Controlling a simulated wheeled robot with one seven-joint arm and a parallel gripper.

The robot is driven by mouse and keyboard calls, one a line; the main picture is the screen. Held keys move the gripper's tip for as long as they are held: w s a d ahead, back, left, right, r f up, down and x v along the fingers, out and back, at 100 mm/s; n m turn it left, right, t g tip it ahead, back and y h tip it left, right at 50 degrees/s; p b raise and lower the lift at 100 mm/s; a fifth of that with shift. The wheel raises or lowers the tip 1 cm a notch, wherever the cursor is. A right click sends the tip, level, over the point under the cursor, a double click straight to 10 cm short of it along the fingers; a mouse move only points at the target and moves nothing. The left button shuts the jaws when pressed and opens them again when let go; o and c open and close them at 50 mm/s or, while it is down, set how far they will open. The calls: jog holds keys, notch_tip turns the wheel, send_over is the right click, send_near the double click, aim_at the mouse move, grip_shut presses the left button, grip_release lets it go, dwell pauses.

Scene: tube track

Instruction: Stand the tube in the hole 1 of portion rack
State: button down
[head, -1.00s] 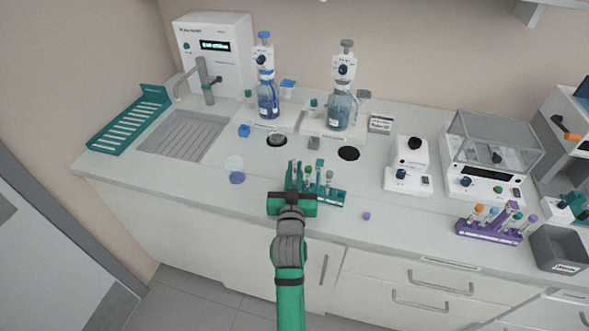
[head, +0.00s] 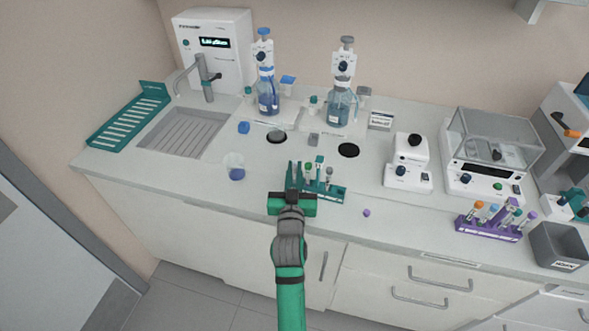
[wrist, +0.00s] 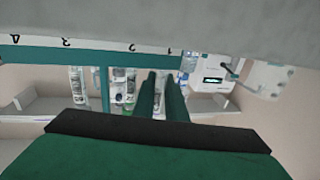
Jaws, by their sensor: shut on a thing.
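A teal rack (head: 330,197) with several capped tubes stands near the counter's front edge. I take it as the portion rack, though its name is not readable. My gripper (head: 294,172) is upright at the left end of this rack, its body in front. In the wrist view my two fingers (wrist: 161,97) are close together near the rack's number 1, and the teal rack bar (wrist: 40,54) carries numbers 1 to 4. My gripper is shut on a tube, which is mostly hidden between the fingers; whether it is in the hole cannot be told.
A purple rack (head: 487,234) with several tubes stands at the right beside a grey bin (head: 560,247). A beaker (head: 234,168) with blue contents is to the left. A small purple cap (head: 366,212) lies right of the teal rack. Bottle dispensers (head: 340,100) stand behind.

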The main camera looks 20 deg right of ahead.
jog(key=shift+f, duration=0.2)
jog(key=c, duration=1.7)
grip_release()
jog(key=shift+s, duration=0.1)
jog(key=v, duration=1)
jog(key=shift+s+a, duration=0.1)
jog(key=shift+s, duration=0.25)
jog(key=shift+f, duration=0.1)
jog(key=shift+w, duration=0.1)
